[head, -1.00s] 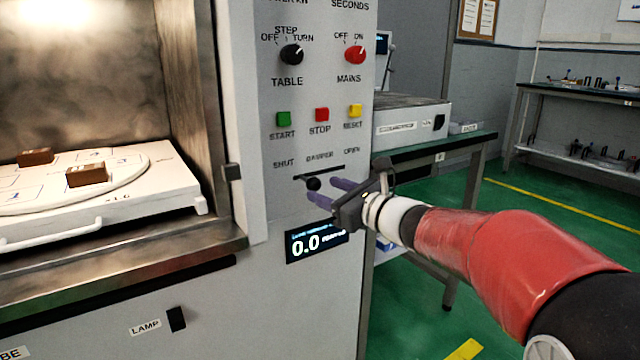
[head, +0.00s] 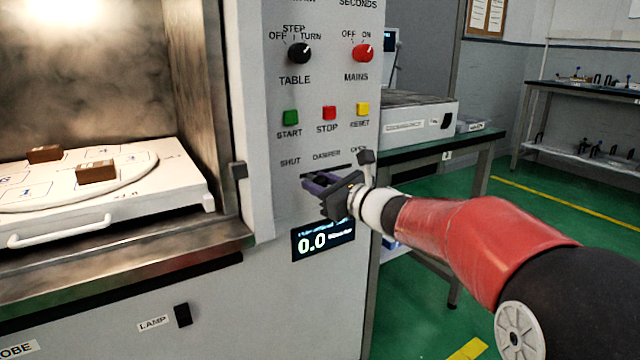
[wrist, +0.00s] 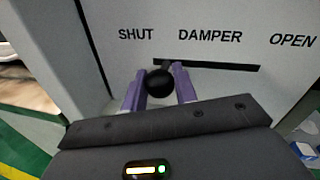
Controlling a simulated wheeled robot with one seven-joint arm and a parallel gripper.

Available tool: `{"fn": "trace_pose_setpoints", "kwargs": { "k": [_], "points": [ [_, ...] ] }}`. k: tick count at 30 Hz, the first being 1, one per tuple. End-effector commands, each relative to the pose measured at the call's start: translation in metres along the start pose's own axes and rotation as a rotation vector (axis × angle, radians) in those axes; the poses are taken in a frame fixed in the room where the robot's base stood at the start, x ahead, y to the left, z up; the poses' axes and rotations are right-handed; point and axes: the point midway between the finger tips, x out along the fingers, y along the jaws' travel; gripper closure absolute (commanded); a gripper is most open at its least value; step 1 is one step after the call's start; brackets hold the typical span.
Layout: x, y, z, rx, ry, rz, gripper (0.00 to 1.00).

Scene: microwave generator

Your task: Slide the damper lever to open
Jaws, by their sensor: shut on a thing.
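The damper lever's round black knob (wrist: 160,83) sits between the two purple fingers in the wrist view. My gripper (head: 316,183) is shut on it at the panel front. In the head view the fingers hide the knob. The dark horizontal damper slot (wrist: 225,66) runs to the right from the knob, under the printed words SHUT, DAMPER and OPEN. The knob is at the slot's left part, toward the SHUT label (wrist: 136,34). The OPEN label (wrist: 292,40) is above the slot's right end.
START (head: 290,117), STOP (head: 329,112) and RESET (head: 362,109) buttons are above the slot. A lit display (head: 322,240) reading 0.0 is just below my gripper. A bench (head: 440,150) stands to the right. The open chamber at left holds a white turntable tray (head: 190,195) with brown blocks.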

Motion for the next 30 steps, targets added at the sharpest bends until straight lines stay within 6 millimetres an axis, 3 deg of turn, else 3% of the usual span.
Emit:
{"fn": "trace_pose_setpoints", "kwargs": {
  "k": [8, 18, 21, 30],
  "points": [
    [-0.001, -0.006, -0.001, 0.0, 0.001, -0.001, 1.0],
    [-0.017, -0.084, -0.015, 0.0, 0.002, -0.006, 1.0],
    [-0.019, -0.096, -0.018, 0.001, 0.001, -0.003, 1.0],
    [-0.022, -0.103, -0.02, 0.0, 0.001, -0.006, 1.0]
  ]
}}
